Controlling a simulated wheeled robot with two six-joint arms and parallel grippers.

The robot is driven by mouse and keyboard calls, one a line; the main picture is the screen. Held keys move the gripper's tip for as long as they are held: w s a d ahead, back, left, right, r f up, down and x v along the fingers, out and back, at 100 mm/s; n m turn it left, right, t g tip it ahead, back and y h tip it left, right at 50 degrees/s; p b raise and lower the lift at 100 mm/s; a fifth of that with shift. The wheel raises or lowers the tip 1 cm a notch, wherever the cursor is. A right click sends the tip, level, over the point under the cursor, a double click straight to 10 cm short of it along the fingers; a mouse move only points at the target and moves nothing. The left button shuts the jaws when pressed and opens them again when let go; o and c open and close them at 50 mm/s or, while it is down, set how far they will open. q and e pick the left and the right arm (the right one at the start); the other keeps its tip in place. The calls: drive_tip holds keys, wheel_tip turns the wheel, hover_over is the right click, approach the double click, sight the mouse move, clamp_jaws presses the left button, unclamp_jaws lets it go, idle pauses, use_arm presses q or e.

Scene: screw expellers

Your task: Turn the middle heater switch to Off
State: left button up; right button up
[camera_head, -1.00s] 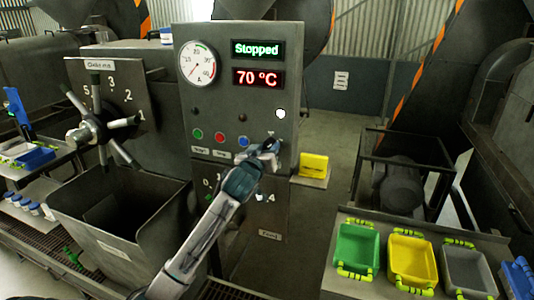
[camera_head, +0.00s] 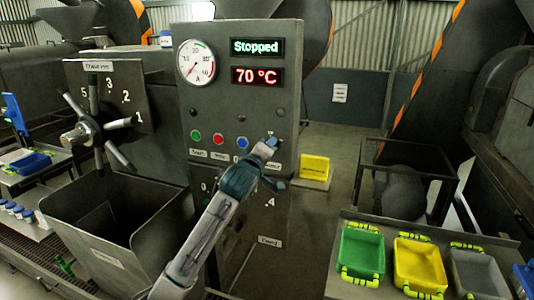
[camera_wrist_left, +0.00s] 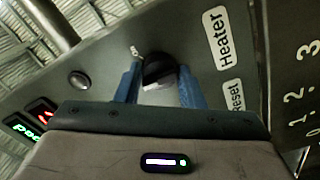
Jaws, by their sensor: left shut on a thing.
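The grey control panel (camera_head: 215,110) stands in the middle of the head view. Its displays (camera_head: 257,60) read "Stopped" and "70 °C". The heater switch is a dark round knob (camera_wrist_left: 158,70) beside the white "Heater" label (camera_wrist_left: 217,37) in the left wrist view. My left gripper (camera_wrist_left: 160,76) has its blue fingers on both sides of this knob and is shut on it. In the head view my left gripper (camera_head: 271,145) covers the knob at the panel's lower right. The lamp (camera_head: 280,112) above it is dark. My right gripper is not in view.
Green, red and blue buttons (camera_head: 219,138) sit left of my gripper. A spoked wheel (camera_head: 90,130) and an open grey bin (camera_head: 120,215) are at the left. A yellow box (camera_head: 315,167) is right of the panel. Coloured trays (camera_head: 418,262) stand at the lower right.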

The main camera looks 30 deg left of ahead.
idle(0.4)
use_arm(q)
drive_tip(key=o, duration=1)
drive_tip(key=b+v, duration=0.4)
drive_tip(key=v, duration=0.6)
drive_tip(key=shift+s, duration=0.4)
